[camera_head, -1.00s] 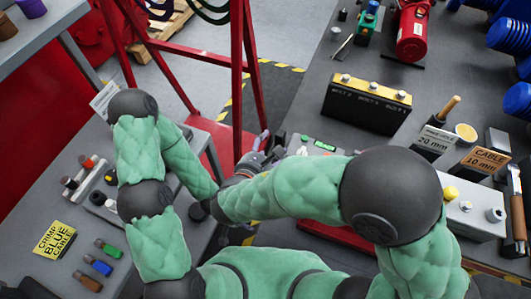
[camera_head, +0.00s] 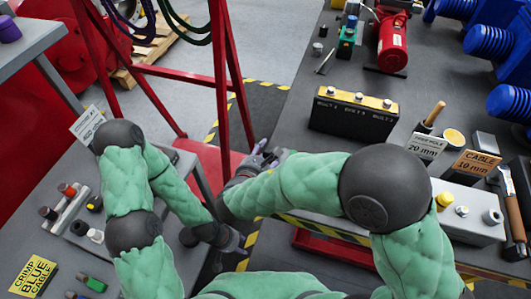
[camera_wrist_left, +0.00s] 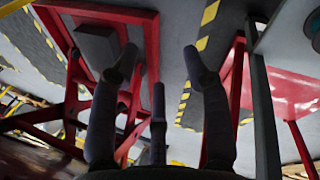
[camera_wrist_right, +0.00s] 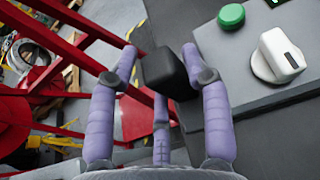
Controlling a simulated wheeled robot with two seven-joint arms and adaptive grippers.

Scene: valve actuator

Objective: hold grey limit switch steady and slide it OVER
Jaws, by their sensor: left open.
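A dark grey block (camera_wrist_right: 165,73), which looks like the limit switch, sits between the purple fingers of my right gripper (camera_wrist_right: 160,62) in the right wrist view. The fingers lie close on both sides of it, beside the grey table edge. In the head view my right gripper (camera_head: 262,157) is small at the table's left edge, partly hidden by my forearm. My left gripper (camera_head: 238,247) is lower, over the gap between the tables. In the left wrist view, its dark fingers (camera_wrist_left: 160,60) are spread and empty above the floor.
A green button (camera_wrist_right: 231,16) and a white switch (camera_wrist_right: 278,55) are on the grey surface beside my right gripper. A red frame (camera_head: 228,85) stands behind it. The black battery (camera_head: 353,115) and signs are on the right table. The left bench (camera_head: 125,262) holds connectors.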

